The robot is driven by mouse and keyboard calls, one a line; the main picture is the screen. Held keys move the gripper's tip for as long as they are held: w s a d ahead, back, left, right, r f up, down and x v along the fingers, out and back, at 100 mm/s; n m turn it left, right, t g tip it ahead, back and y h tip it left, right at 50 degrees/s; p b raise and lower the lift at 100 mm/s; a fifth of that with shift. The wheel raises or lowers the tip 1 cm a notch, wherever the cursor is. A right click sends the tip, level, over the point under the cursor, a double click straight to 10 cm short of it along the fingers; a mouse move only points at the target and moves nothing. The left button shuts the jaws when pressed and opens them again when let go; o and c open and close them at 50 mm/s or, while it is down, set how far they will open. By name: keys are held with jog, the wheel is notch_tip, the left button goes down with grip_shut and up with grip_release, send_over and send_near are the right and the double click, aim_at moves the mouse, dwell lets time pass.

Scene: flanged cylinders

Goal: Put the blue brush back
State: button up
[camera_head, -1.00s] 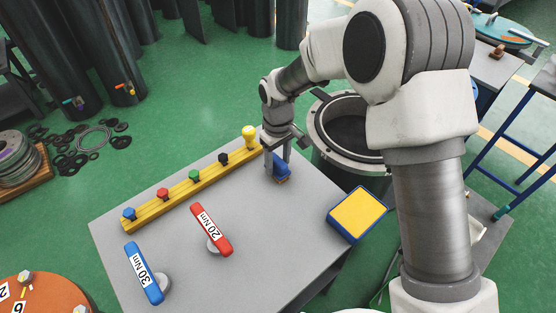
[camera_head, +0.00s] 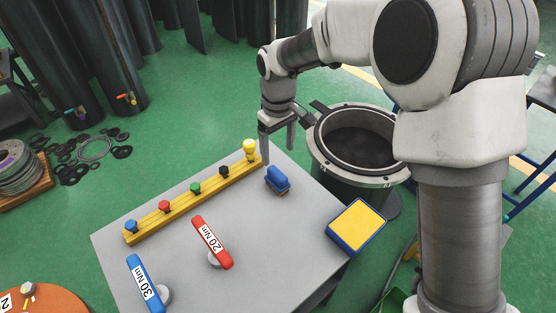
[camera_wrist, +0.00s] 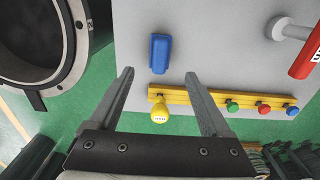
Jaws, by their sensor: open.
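The blue brush (camera_head: 278,177) lies on the grey table near its far right corner, with a brown strip showing along its lower side. It also shows in the wrist view (camera_wrist: 160,54), beyond my fingertips. My gripper (camera_head: 278,154) is open and empty, pointing down above the table's far corner, beside the yellow-knobbed end of the rack. In the wrist view, my gripper (camera_wrist: 160,76) has its two fingers spread wide, with nothing between them but the yellow knob and rack below. The brush is apart from the fingers.
A yellow rack (camera_head: 180,207) with several coloured knobs stands on the table (camera_head: 265,255). A red 20 Nm wrench (camera_head: 212,243), a blue 30 Nm wrench (camera_head: 146,285) and a blue box with a yellow top (camera_head: 357,226) are nearby. A flanged cylinder (camera_head: 330,170) stands behind the table.

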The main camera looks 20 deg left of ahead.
jog(key=shift+r, duration=1.25)
jog(key=s+d+r+m+t, duration=0.1)
jog(key=d+r+m, duration=0.2)
jog(key=d+r, duration=0.5)
jog(key=s+d+r+m+t, duration=0.15)
jog(key=d+r, duration=0.35)
jog(key=d, duration=0.6)
jog(key=s+d+r+m+t, duration=0.2)
jog(key=s+d+m, duration=0.6)
jog(key=s+d, duration=0.6)
jog(key=shift+d+t, duration=0.55)
jog(key=shift+d, duration=0.25)
jog(key=shift+s+r, duration=0.1)
